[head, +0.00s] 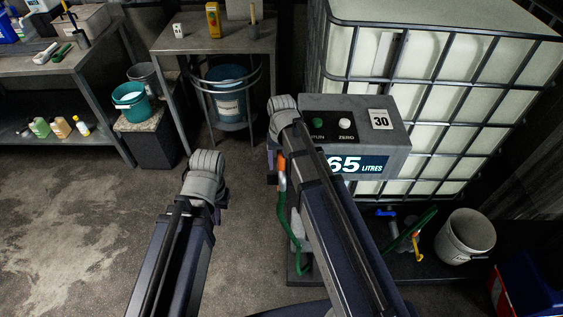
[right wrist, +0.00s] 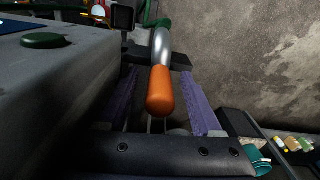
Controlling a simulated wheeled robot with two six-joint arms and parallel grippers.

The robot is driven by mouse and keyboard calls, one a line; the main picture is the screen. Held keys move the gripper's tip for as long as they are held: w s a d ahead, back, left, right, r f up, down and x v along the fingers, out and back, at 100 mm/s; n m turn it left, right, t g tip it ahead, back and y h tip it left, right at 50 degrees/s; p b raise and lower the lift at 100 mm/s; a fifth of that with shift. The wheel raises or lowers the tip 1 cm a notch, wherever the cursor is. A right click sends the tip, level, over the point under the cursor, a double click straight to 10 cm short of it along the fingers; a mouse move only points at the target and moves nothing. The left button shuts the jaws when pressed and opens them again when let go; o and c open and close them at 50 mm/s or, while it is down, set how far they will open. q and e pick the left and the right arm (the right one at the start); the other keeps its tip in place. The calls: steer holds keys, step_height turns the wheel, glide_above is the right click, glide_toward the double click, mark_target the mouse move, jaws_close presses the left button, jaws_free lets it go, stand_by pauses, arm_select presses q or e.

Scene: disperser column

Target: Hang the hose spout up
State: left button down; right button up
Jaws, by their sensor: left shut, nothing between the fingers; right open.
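The hose spout has an orange grip (right wrist: 160,92) and a bent silver pipe (right wrist: 162,45). In the right wrist view it lies between the purple fingers of my right gripper (right wrist: 160,98), which are open with gaps on both sides. In the head view the orange grip (head: 282,168) shows beside the column, with the green hose (head: 285,212) hanging below. The grey disperser column head (head: 398,158) reads 65 litres; my right arm covers part of it. A dark crosspiece shows behind the spout; I cannot tell whether it supports it. My left gripper (head: 208,195) is shut, empty and apart, its fingertips mostly hidden.
A caged white tank (head: 455,60) stands behind the column. A white bucket (head: 465,240) and a blue-handled valve (head: 386,212) are at the right. Workbenches (head: 215,38) line the back left. The concrete floor at left is clear.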

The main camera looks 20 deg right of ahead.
step_height(320, 180, up, 6)
steer(key=p, duration=0.5)
arm_select(q)
step_height(320, 180, up, 6)
steer(key=shift+s+f, duration=0.1)
arm_select(e)
steer(key=shift+s+f, duration=0.1)
